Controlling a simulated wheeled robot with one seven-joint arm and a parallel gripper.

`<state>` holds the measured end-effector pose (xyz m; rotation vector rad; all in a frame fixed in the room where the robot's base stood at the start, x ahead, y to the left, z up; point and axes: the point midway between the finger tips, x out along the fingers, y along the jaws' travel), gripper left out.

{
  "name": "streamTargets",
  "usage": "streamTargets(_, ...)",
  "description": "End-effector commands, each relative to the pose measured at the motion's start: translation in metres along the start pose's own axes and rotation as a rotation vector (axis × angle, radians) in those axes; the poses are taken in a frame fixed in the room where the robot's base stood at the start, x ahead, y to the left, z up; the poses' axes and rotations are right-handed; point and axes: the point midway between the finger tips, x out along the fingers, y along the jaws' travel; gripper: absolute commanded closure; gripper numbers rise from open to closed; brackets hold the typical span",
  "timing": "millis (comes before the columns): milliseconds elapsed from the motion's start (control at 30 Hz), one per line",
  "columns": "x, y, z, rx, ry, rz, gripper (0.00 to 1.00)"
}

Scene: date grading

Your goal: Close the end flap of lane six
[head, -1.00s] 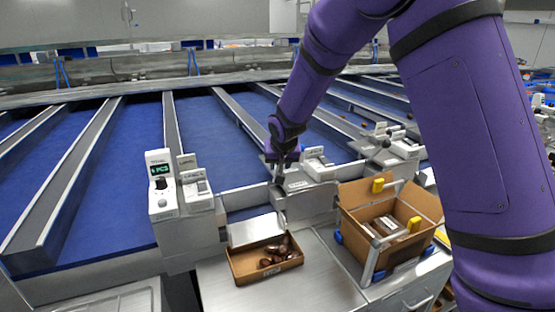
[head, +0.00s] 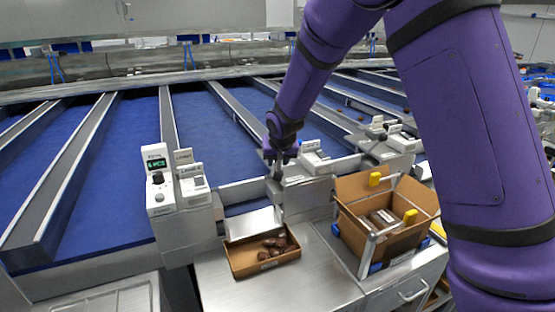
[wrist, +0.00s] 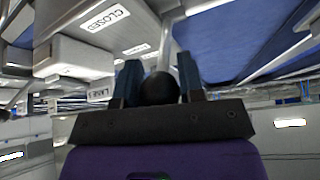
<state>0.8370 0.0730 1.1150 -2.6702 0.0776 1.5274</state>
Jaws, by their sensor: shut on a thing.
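In the wrist view, my gripper (wrist: 160,80) has its two dark blue fingers on either side of a round black knob (wrist: 159,90), shut on it. A metal rod runs up behind the knob. In the head view, my gripper (head: 276,163) is at the lane-end housing (head: 305,195), just right of an open lane end. A pale sloping plate (head: 254,222) lies below that opening. A sign reading CLOSED (wrist: 104,19) and a LANE label (wrist: 99,93) show in the wrist view. The lane number is not readable, and the flap itself is not clearly distinguishable.
A shallow cardboard tray (head: 286,259) with several dates stands below the opening on the steel bench (head: 213,285). A cardboard box (head: 350,187) with packs stands to the right. A control post with a display (head: 157,160) stands left. Blue lanes with metal dividers extend behind.

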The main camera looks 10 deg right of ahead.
Motion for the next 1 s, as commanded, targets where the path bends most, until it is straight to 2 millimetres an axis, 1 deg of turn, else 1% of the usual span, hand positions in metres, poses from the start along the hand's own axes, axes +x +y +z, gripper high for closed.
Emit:
streamTargets(33,0.0005,0.0025,0.0003,0.002,-0.002,0.004,1.00)
streamTargets(833,0.0005,0.0030,-0.0003,0.003,-0.001,0.004,1.00)
streamTargets(867,0.0005,0.0030,-0.0003,0.003,-0.001,0.004,0.60)
streamTargets(900,0.0005,0.0030,-0.0004,0.003,-0.001,0.004,0.50)
streamTargets(933,0.0004,0.0027,-0.0004,0.003,-0.001,0.004,0.44)
streamTargets(967,0.0004,0.0025,-0.0004,0.002,-0.001,0.003,0.40)
streamTargets(1000,0.0003,0.0021,-0.0004,0.002,0.000,0.003,0.40)
